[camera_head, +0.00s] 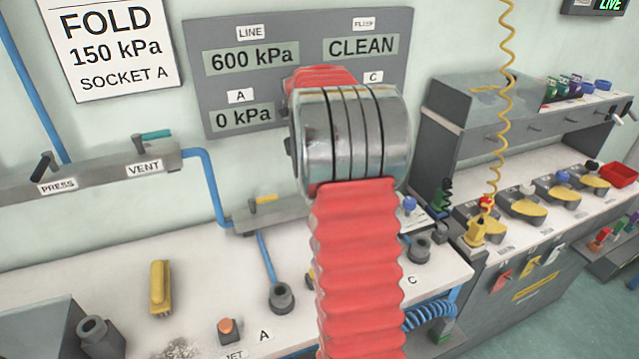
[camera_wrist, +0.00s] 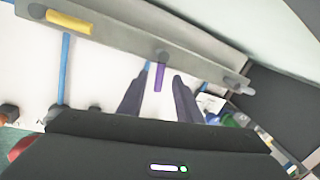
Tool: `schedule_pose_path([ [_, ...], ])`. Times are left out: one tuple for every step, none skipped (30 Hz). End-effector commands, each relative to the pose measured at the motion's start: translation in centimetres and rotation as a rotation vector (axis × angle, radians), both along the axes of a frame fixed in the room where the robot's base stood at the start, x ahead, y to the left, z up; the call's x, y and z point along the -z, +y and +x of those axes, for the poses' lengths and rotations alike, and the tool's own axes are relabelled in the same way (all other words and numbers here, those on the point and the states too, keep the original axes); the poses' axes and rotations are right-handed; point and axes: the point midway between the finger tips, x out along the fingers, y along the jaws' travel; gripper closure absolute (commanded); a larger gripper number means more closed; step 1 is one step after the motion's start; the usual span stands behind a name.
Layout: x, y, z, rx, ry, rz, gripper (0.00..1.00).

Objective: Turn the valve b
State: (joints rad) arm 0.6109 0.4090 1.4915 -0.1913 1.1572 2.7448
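In the wrist view a grey manifold bar (camera_wrist: 120,37) carries a yellow valve lever (camera_wrist: 68,22) lying along it and a purple valve lever (camera_wrist: 159,77) pointing down across it. A pale lever (camera_wrist: 243,90) sits at the bar's right end. No letter B is readable; the purple lever is the middle one. My gripper (camera_wrist: 157,92) is open, its two dark fingers apart, with the purple lever in line with the gap. I cannot tell whether they touch. In the head view my red arm hides the purple lever; the yellow lever (camera_head: 263,199) shows left of it.
Press lever (camera_head: 42,165) and vent lever (camera_head: 153,135) are on the upper left rail. The gauge panel (camera_head: 225,30) reads line 600 kPa, A 0 kPa, filter clean.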

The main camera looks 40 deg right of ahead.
Motion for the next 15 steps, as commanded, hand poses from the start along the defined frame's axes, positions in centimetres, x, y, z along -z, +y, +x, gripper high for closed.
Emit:
schedule_pose_path([
  [-1.0, 0.1, 0.1, -0.001, -0.004, -0.003, 0.68],
  [-1.5, 0.2, 0.2, -0.001, -0.004, -0.003, 0.68],
  [-2.2, 0.4, 0.2, -0.001, -0.004, -0.003, 0.68],
  [-2.7, 0.5, 0.2, -0.001, -0.004, -0.002, 0.68],
  [-3.2, 0.6, 0.3, 0.000, -0.005, -0.003, 0.68],
  [-3.9, 0.7, 0.3, -0.001, -0.004, -0.002, 0.68],
  [-4.4, 0.8, 0.3, -0.001, -0.004, -0.002, 0.68],
  [-4.9, 0.9, 0.4, -0.001, -0.005, -0.002, 0.68],
  [-5.6, 1.1, 0.4, -0.001, -0.004, -0.002, 0.68],
  [-6.1, 1.2, 0.4, -0.001, -0.005, -0.002, 0.68],
  [-6.6, 1.3, 0.5, -0.001, -0.004, -0.002, 0.68],
  [-7.3, 1.4, 0.5, -0.001, -0.005, -0.002, 0.68],
  [-7.7, 1.5, 0.5, -0.001, -0.005, -0.002, 0.68],
  [-8.1, 1.6, 0.6, -0.001, -0.004, -0.002, 0.68],
  [-8.6, 1.7, 0.6, -0.001, -0.005, -0.002, 0.68],
])
